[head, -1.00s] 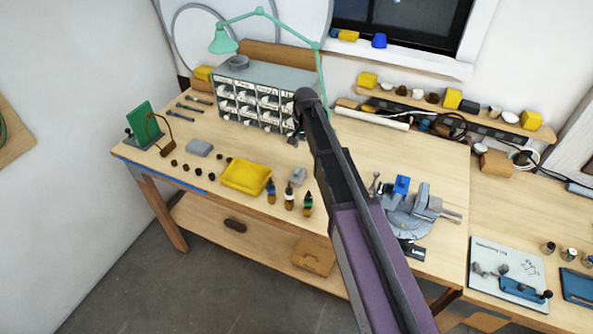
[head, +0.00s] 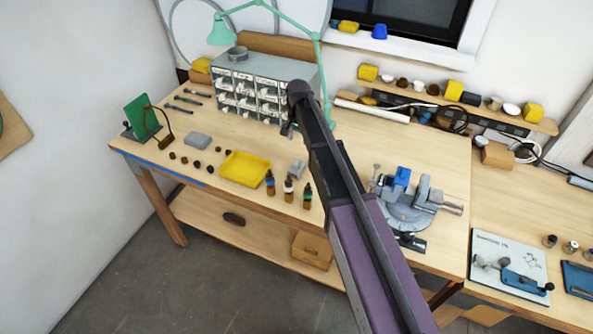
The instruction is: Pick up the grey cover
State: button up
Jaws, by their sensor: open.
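Two grey pieces lie on the wooden workbench (head: 345,215), and I cannot tell for certain which is the cover. One is a flat grey block (head: 198,140) left of the yellow tray (head: 243,168). The other is a smaller grey piece (head: 297,169) right of the tray, behind the small bottles. My arm reaches across the bench from the lower right. My gripper (head: 287,131) points down in front of the drawer cabinet (head: 238,91), above and behind the smaller grey piece. It is small and partly hidden by my arm; it looks open and empty.
Several small bottles (head: 288,191) stand at the tray's right. A grey vise (head: 410,212) is at the right of the bench. A green lamp (head: 220,32) arches over the cabinet. A green board on a stand (head: 141,119) is at the far left. Some free wood lies around the tray.

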jog(key=b, duration=0.6)
send_over(297, 162)
jog(key=shift+w+d+f, duration=0.1)
jog(key=shift+w+f, duration=0.05)
jog(key=shift+f, duration=1.5)
jog(key=shift+w+f, duration=0.15)
jog(key=shift+f, duration=1.45)
jog(key=f+b, duration=0.3)
jog(key=shift+s+f, duration=0.2)
jog(key=shift+s, duration=0.15)
jog(key=shift+f+b, duration=0.9)
jog(key=shift+b, duration=0.15)
grip_shut()
